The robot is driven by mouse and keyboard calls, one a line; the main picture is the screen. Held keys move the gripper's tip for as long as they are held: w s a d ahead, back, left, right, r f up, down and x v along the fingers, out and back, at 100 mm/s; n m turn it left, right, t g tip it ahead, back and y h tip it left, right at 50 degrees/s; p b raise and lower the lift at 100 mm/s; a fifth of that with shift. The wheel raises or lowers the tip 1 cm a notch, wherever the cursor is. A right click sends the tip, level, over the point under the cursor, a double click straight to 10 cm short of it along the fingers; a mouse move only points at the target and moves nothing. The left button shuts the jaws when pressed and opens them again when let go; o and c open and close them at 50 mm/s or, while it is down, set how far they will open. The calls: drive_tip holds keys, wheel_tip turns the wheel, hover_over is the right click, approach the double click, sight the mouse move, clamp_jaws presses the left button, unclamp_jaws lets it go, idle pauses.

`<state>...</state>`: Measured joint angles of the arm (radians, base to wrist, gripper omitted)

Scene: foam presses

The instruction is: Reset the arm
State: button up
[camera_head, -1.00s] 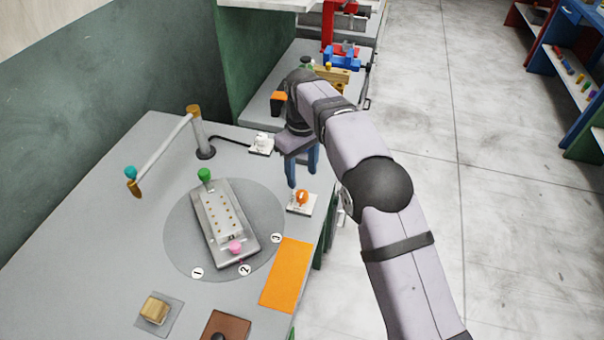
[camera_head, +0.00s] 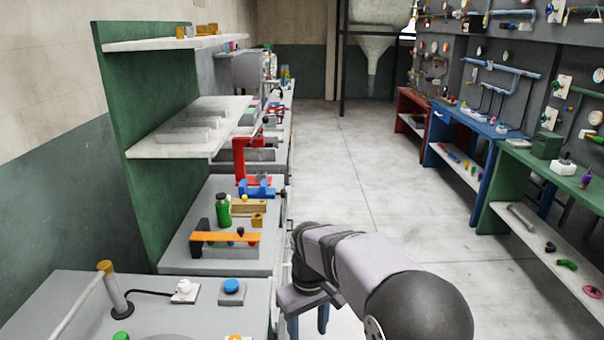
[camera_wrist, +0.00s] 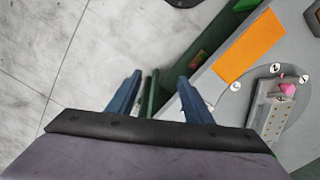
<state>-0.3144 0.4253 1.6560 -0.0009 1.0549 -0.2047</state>
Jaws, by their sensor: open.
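My gripper (camera_head: 307,321) shows at the bottom of the head view, its blue fingers pointing down beside the right edge of the near grey table (camera_head: 60,300). In the wrist view my gripper (camera_wrist: 160,92) has its two blue fingers apart with nothing between them. It is over the floor and the table's side. The rest of my arm (camera_head: 345,265) reaches in from the bottom right of the head view.
The wrist view shows an orange mat (camera_wrist: 250,47) and a grey press plate with a pink knob (camera_wrist: 288,84). A blue button (camera_head: 232,286) and white switch (camera_head: 184,290) stand on the near table. Open floor (camera_head: 375,190) lies right, with workbenches (camera_head: 455,150) beyond.

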drive_tip(key=s+d+f+m, duration=0.2)
drive_tip(key=s+d, duration=0.4)
drive_tip(key=s, duration=0.3)
drive_tip(key=s+d+f+m, duration=0.2)
drive_tip(key=s+d+m, duration=0.2)
drive_tip(key=s+d, duration=0.3)
drive_tip(key=s, duration=0.3)
drive_tip(key=shift+s+d+f, duration=0.25)
drive_tip(key=shift+s+d, duration=0.05)
